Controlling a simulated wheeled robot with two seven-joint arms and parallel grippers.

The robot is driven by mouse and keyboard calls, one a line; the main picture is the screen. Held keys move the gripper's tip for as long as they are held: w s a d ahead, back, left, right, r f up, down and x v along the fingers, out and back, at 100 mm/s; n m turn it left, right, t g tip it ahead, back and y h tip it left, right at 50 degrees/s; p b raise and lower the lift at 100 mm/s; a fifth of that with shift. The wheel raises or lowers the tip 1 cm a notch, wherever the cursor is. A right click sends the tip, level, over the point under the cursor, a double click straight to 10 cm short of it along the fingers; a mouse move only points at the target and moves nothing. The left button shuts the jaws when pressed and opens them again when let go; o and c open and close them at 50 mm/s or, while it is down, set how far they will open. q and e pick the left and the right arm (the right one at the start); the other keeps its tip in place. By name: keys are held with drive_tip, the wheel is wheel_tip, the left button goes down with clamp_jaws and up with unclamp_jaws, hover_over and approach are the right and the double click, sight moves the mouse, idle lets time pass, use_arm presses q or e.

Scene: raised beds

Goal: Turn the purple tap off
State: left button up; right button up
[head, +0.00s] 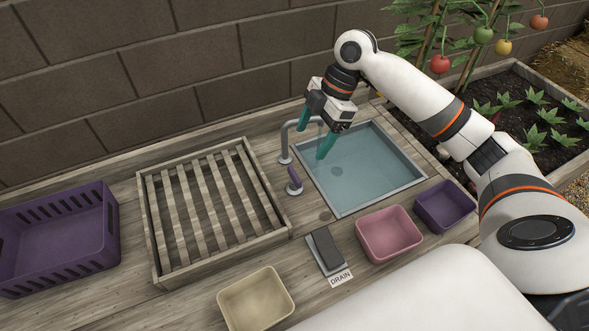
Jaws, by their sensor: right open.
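The purple tap handle (294,177) is a small lever on a round grey base at the left edge of the sink (340,212). It leans slightly to the left at its top. The grey curved spout (284,143) rises behind it and reaches over the sink. My right gripper (314,144) is open and empty, its teal fingers pointing down around the spout's end, up and to the right of the handle. The gripper partly hides the spout's end, so I cannot tell whether water runs. My left gripper is out of view.
A slatted wooden rack (210,205) lies left of the tap. A purple crate (58,240) is at far left. A cream bin (255,298), a DRAIN-labelled pedal (326,248), a pink bin (388,232) and a small purple bin (445,204) stand in front. A block wall (130,75) is behind.

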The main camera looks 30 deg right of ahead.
sight(294, 178)
drive_tip(key=x, duration=1)
drive_tip(key=shift+s+a+f, duration=0.15)
drive_tip(key=shift+f, duration=0.2)
drive_tip(key=shift+c, duration=0.6)
drive_tip(key=shift+r, duration=0.1)
drive_tip(key=c, duration=0.9)
